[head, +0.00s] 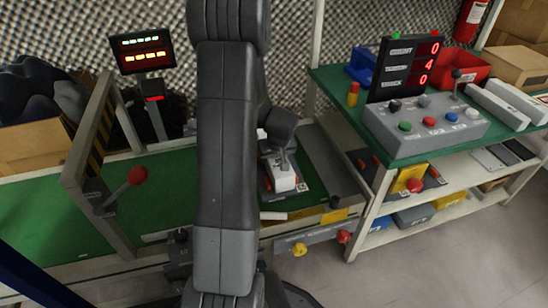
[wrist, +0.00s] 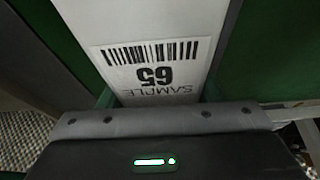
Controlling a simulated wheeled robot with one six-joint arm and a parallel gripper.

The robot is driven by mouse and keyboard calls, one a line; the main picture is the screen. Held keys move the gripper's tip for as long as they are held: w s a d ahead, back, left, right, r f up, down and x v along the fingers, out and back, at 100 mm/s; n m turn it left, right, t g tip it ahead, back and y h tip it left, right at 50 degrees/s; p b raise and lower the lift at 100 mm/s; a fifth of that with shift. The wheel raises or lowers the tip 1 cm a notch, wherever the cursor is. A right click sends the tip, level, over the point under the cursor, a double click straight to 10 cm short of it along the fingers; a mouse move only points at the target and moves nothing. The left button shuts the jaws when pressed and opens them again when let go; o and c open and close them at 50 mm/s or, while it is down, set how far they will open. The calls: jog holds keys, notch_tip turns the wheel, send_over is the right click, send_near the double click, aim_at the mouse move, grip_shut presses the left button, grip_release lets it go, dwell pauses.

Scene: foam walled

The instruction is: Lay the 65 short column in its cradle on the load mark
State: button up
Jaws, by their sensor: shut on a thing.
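The 65 short column (wrist: 140,22) is white in the wrist view, with a barcode label reading "SAMPLE 65" upside down. Green surface shows around the column in the wrist view. I cannot make out the cradle or the load mark for certain.
A red-knobbed lever (head: 137,176) and striped frame (head: 92,130) stand left. The right bench holds a button console (head: 425,124), counter display (head: 404,68) and red bin (head: 462,69).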

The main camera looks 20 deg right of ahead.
jog(key=o, duration=1.6)
jog(key=shift+f, duration=0.1)
jog(key=shift+r+p, duration=0.3)
jog(key=shift+r, duration=0.05)
jog(key=p+v, duration=0.3)
jog(key=v, duration=0.8)
jog(key=shift+s+r, duration=0.15)
jog(key=shift+r, duration=0.15)
